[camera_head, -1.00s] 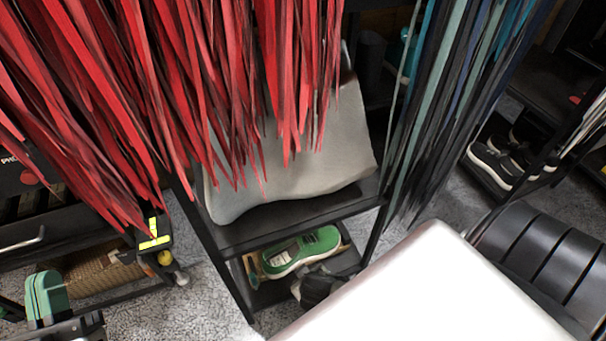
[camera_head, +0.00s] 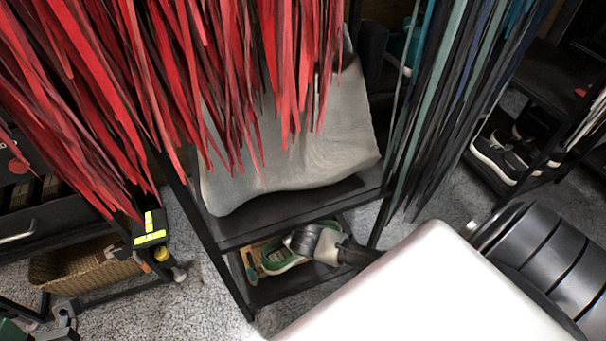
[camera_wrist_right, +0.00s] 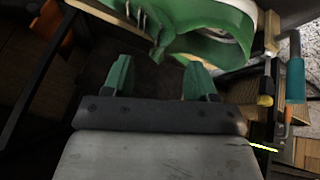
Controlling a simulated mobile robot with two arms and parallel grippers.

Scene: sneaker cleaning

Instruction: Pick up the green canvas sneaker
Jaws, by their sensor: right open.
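The green canvas sneaker (camera_head: 273,263) lies on the low shelf under the grey draped cloth in the head view, partly covered by my right arm. In the right wrist view the sneaker (camera_wrist_right: 200,44) fills the top, just beyond the fingertips. My right gripper (camera_wrist_right: 158,76) is open, with its two green fingers apart and nothing between them; the sneaker looks close ahead, and I cannot tell whether it touches. In the head view the right gripper's fingers are hidden. Only a sliver of my left gripper (camera_head: 14,328) shows at the bottom left corner; its jaws cannot be judged.
The dark rack's upper board (camera_head: 270,230) sits above the low shelf, under the grey cloth (camera_head: 290,150). Red strips (camera_head: 220,80) hang in front. Wooden-handled tools (camera_wrist_right: 268,85) are right of the gripper. Black shoes (camera_head: 497,157) sit on another rack. A wicker basket (camera_head: 75,268) is at left.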

